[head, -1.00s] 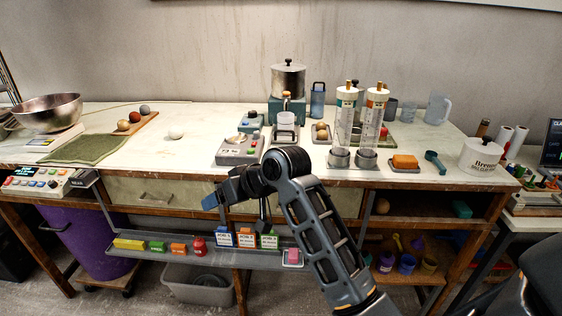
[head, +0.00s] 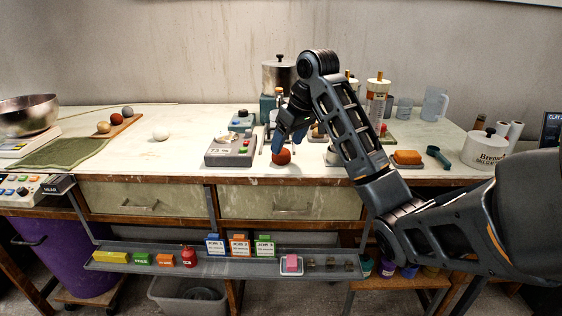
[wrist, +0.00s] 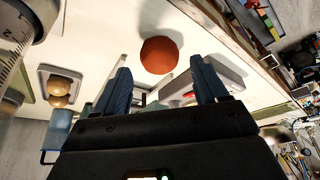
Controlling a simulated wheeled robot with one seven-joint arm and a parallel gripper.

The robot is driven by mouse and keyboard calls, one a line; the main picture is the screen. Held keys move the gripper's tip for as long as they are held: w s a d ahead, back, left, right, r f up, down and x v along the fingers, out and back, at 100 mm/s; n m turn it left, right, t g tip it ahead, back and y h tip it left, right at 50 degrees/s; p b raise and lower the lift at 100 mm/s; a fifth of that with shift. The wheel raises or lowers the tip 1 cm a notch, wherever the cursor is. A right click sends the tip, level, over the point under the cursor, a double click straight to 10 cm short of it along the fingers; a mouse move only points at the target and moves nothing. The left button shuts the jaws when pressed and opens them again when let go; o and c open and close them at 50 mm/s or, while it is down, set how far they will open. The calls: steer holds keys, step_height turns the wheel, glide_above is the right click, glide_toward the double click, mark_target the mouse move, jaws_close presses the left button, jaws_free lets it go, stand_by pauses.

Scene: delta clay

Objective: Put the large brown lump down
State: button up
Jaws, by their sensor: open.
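The large brown lump (head: 281,156) is a round reddish-brown ball. It rests on the pale worktop near the front edge, right of the grey scale. My gripper (head: 288,140) is just above it, fingers pointing down. In the wrist view the lump (wrist: 159,55) shows beyond the gap between the two blue fingertips (wrist: 163,74). The fingers are spread, with nothing held between them. I cannot tell whether a finger touches the lump.
The grey scale (head: 231,149) stands left of the lump. A white ball (head: 160,133) and a board with several balls (head: 118,130) lie further left. Worktop between the white ball and scale is clear.

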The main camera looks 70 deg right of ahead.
mark_target(285, 150)
steer(key=x, duration=0.5)
steer(key=shift+d, duration=0.1)
steer(key=c, duration=0.9)
steer(key=shift+r, duration=0.1)
steer(key=shift+c, duration=0.5)
